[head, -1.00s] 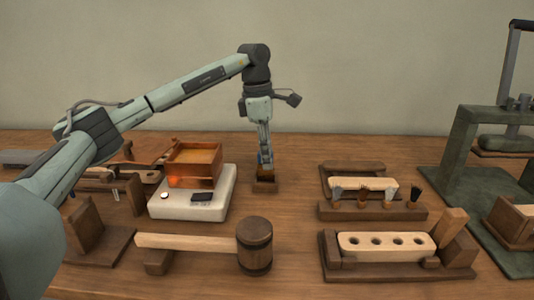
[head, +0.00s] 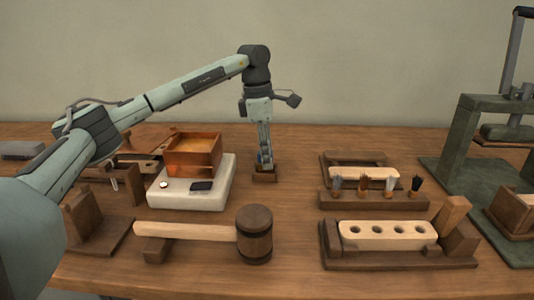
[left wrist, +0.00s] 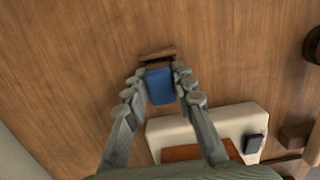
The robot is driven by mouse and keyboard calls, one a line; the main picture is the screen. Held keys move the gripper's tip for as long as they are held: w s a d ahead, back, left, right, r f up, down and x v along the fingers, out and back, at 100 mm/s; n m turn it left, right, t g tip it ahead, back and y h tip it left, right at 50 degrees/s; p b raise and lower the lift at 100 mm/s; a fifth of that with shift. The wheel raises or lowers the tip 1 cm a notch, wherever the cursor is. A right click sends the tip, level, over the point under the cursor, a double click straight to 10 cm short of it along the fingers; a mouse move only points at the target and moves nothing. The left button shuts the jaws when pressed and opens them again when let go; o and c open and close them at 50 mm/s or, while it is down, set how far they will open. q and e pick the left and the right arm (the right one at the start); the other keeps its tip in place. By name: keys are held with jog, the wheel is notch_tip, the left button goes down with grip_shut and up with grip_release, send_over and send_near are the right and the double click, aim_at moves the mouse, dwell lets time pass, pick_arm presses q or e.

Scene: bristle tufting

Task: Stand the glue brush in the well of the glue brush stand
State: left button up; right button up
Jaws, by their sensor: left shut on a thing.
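My left gripper (head: 264,161) points straight down at the back middle of the table. It is shut on a blue piece, which I take to be the glue brush (left wrist: 160,87), seen from above between the fingertips in the left wrist view. The small dark wooden glue brush stand (head: 264,178) is right under the fingertips; part of it (left wrist: 157,54) shows just beyond the blue piece in the wrist view. The fingers hide the brush's lower end, so I cannot tell whether it is in the well. My right gripper is not in view.
Left of the stand, a copper glue pot (head: 192,155) sits on a white warmer (head: 188,195). A wooden mallet (head: 255,235) lies in front. A rack with several bristle tufts (head: 374,200) and a drilled brush block (head: 388,234) are at the right, near a green press (head: 470,140).

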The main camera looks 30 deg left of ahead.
pick_arm(q)
jog(key=shift+f, duration=0.25)
dwell(0.6)
jog(key=o, duration=1.1)
jog(key=shift+o, duration=0.3)
jog(key=o, duration=0.3)
jog(key=shift+o, duration=0.2)
jog(key=shift+r, duration=0.1)
jog(key=shift+r+p, duration=1.2)
jog(key=shift+r, duration=2.2)
